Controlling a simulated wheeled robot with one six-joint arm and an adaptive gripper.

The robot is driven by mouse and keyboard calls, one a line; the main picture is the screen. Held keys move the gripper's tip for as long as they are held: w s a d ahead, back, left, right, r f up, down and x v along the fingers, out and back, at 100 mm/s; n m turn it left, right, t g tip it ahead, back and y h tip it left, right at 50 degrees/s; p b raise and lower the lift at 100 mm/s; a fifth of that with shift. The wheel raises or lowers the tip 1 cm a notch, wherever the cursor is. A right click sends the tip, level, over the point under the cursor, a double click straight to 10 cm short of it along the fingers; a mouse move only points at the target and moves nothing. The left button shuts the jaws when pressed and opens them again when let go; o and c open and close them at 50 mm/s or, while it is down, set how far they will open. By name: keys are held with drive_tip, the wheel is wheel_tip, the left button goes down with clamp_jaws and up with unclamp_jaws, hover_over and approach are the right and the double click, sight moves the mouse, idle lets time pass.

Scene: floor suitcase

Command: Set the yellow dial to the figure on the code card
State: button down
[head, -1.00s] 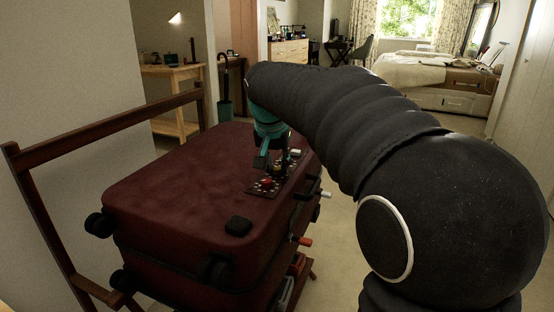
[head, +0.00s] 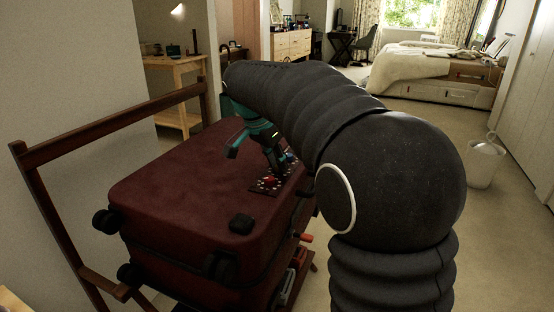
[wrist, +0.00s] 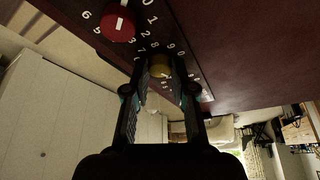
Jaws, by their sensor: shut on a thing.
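The yellow dial (wrist: 160,66) sits on the dark dial panel (wrist: 148,27) with white figures around it. My gripper (wrist: 162,78) has its two fingers on either side of this dial, shut on it. The fingers hide part of the dial and its pointer, so I cannot read its setting. A red dial (wrist: 117,22) with a white pointer line is beside it. In the head view my gripper (head: 281,172) reaches down to the panel (head: 262,189), by the red dial (head: 270,181), and hides the yellow dial. I cannot make out the code card.
The panel is on top of a dark red suitcase (head: 185,180), which rests on a wooden rack (head: 110,125). An orange-red lever (head: 306,237) sticks out of its right side. A white bin (head: 484,165) stands on open carpet at the right.

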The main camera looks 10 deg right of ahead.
idle(0.4)
drive_tip(key=c, duration=1)
unclamp_jaws()
drive_tip(key=shift+o, duration=0.2)
drive_tip(key=v, duration=1.2)
drive_tip(key=shift+s+f, duration=0.1)
drive_tip(key=shift+s, duration=0.05)
drive_tip(key=s+d+f+n+t+y, duration=0.1)
drive_tip(key=s+d+f+n+y, duration=0.1)
drive_tip(key=s+f+n, duration=0.4)
drive_tip(key=s+d+f+n+t+y, duration=0.1)
drive_tip(key=s+f+n, duration=0.5)
drive_tip(key=s+f, duration=0.7)
drive_tip(key=s+d+t, duration=0.1)
drive_tip(key=s, duration=0.7)
drive_tip(key=shift+s+d+f+t+y, duration=0.25)
drive_tip(key=shift+s+t+y, duration=0.05)
drive_tip(key=shift+y, duration=0.1)
